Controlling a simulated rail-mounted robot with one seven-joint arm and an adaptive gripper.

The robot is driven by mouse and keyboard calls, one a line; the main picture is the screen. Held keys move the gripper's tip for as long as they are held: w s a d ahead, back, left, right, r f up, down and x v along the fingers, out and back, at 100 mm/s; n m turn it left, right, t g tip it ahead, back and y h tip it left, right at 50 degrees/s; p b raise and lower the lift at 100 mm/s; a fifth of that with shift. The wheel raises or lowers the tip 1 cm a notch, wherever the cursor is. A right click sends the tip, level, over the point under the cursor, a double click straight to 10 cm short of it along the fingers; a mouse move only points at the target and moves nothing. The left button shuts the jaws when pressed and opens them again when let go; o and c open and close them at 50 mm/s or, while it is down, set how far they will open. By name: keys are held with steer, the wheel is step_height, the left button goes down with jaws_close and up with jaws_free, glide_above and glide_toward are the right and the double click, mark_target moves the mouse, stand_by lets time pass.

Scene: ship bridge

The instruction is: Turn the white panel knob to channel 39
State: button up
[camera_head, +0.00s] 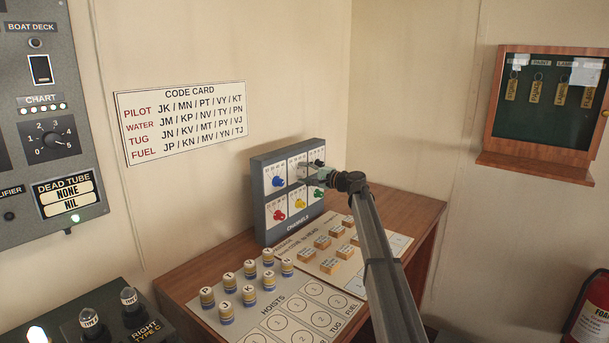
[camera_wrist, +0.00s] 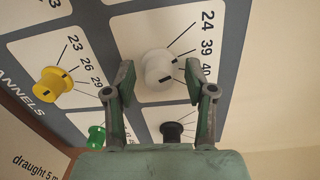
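The white knob (camera_wrist: 157,70) sits on a white plate with 24, 39 and 40 printed beside it, each with a line. A short dark mark shows on the knob's lower edge in the wrist view; which number it indicates I cannot tell. My gripper (camera_wrist: 159,72) is open, with one fingertip on each side of the knob. A gap shows between each finger and the knob. In the head view my gripper (camera_head: 311,172) is at the upper row of the channels panel (camera_head: 262,222) and mostly hides the white knob.
Close to the white knob are the yellow knob (camera_wrist: 53,84), green knob (camera_wrist: 96,136) and black knob (camera_wrist: 172,131). The blue knob (camera_head: 278,181) and red knob (camera_head: 280,216) are on the panel's left. Lettered pieces (camera_head: 226,313) and tan blocks (camera_head: 323,242) stand on the desk below.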

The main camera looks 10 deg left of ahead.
steer(key=shift+s+d, duration=0.1)
steer(key=v, duration=1.1)
steer(key=shift+s+d, duration=0.2)
steer(key=shift+d, duration=0.15)
steer(key=shift+r, duration=0.1)
